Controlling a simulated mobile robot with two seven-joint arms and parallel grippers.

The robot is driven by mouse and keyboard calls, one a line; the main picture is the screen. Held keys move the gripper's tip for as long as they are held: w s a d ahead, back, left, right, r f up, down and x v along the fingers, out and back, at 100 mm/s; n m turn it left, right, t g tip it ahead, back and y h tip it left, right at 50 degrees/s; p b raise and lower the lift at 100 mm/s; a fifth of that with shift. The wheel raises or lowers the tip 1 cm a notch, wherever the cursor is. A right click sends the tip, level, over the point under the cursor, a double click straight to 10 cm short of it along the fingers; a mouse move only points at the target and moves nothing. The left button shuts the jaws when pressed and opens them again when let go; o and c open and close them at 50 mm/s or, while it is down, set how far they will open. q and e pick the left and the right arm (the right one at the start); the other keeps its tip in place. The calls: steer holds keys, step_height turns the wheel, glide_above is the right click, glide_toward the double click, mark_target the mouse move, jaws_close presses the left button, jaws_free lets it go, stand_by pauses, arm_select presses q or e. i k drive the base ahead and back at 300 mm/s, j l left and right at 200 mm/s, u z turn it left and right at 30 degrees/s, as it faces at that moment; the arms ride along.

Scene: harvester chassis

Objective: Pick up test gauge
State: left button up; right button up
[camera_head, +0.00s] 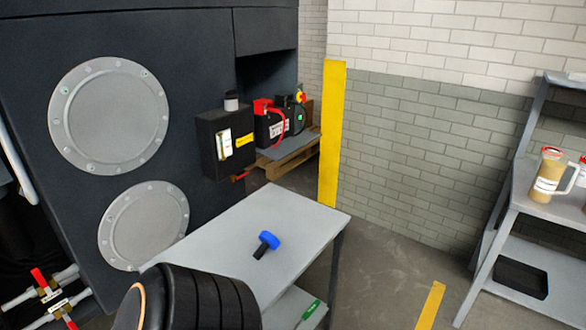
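A small object with a blue round head and a short black stem, seemingly the test gauge (268,241), lies on the light grey top of a small table (220,237) in the head view. Its stem points down and left in the picture. Its dial face cannot be made out. Neither of my grippers is in view, and nothing touches the blue object.
A dark ribbed round form (205,300) hides the table's near left part; I cannot tell what it is. A dark chassis (200,70) with round grey covers stands behind the table. A yellow post (331,135) stands behind. A grey shelf (535,205) with jugs is at right.

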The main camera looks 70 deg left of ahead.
mark_target(270, 241)
steer(key=i+u, duration=0.7)
steer(key=i+l+u, duration=0.15)
steer(key=u, duration=0.2)
steer(key=i+u, duration=0.25)
steer(key=u, duration=0.15)
steer(key=i+l+u, duration=0.2)
steer(key=u, duration=0.25)
steer(key=i+l+u, duration=0.2)
steer(key=u, duration=0.2)
steer(key=i+l+u, duration=0.15)
steer(key=u, duration=0.3)
steer(key=i+l+u, duration=0.15)
steer(key=u, duration=0.3)
steer(key=i+l+u, duration=0.1)
steer(key=l+u, duration=0.15)
steer(key=u, duration=0.25)
steer(key=l+u, duration=0.25)
steer(key=u, duration=0.2)
steer(key=l+u, duration=0.3)
steer(key=u, duration=0.15)
